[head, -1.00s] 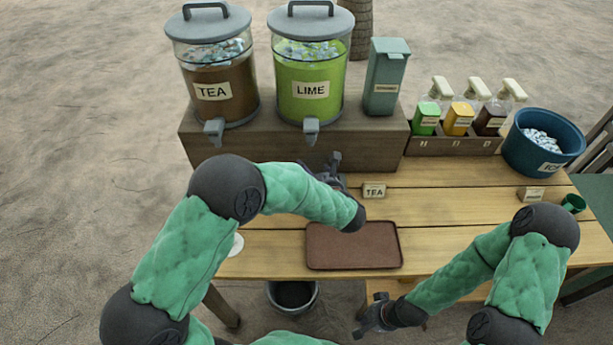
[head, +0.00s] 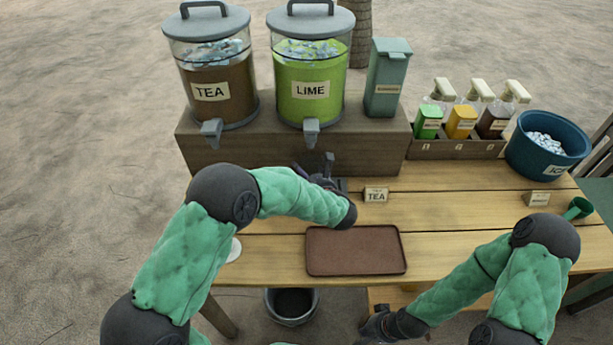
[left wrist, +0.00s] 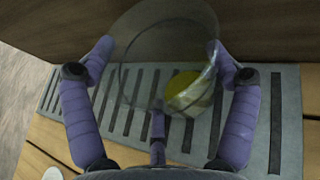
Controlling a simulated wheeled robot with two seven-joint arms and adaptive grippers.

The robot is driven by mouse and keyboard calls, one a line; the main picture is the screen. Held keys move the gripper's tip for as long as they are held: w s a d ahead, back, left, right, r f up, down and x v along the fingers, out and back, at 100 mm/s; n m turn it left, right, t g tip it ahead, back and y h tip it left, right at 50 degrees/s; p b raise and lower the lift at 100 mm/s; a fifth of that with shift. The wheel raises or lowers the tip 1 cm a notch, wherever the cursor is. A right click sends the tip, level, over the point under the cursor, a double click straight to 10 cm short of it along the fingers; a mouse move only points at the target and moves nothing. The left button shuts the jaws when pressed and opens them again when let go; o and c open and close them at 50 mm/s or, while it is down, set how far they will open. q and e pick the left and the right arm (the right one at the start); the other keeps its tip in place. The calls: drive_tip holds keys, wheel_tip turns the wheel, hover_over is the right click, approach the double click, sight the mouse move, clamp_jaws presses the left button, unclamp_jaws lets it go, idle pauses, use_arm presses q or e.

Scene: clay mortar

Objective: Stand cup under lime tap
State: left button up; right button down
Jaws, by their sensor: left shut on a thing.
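The lime dispenser (head: 310,88), with green drink and a lid, stands on the wooden riser; its grey lime tap (head: 311,131) juts over the front edge. My left gripper (head: 318,170) is below this tap, close to the riser's front. The left wrist view shows its fingers (left wrist: 158,78) shut on a clear cup (left wrist: 140,60), over a grey slotted drip tray (left wrist: 285,120). A yellow round shape (left wrist: 184,90) shows through the cup. Whether the cup touches the tray I cannot tell. My right gripper (head: 372,328) is low by the table's front edge; its fingers are unclear.
The tea dispenser (head: 211,85) stands left of the lime one, a grey-green canister (head: 387,78) right. A TEA sign (head: 376,194) and brown tray (head: 355,250) are on the table. Bottles, an ice bucket (head: 547,145) and green cup (head: 578,208) are at right.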

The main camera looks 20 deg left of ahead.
use_arm(q)
drive_tip(key=shift+f, duration=0.2)
drive_tip(key=o, duration=1.1)
drive_tip(key=shift+c, duration=0.2)
drive_tip(key=shift+s+d+r+p, duration=0.2)
drive_tip(key=shift+r+p, duration=0.1)
drive_tip(key=shift+r, duration=0.1)
drive_tip(key=p+v, duration=0.3)
drive_tip(key=v, duration=0.8)
drive_tip(key=shift+s+p, duration=0.15)
drive_tip(key=shift+p, duration=0.25)
drive_tip(key=shift+d+r, duration=0.1)
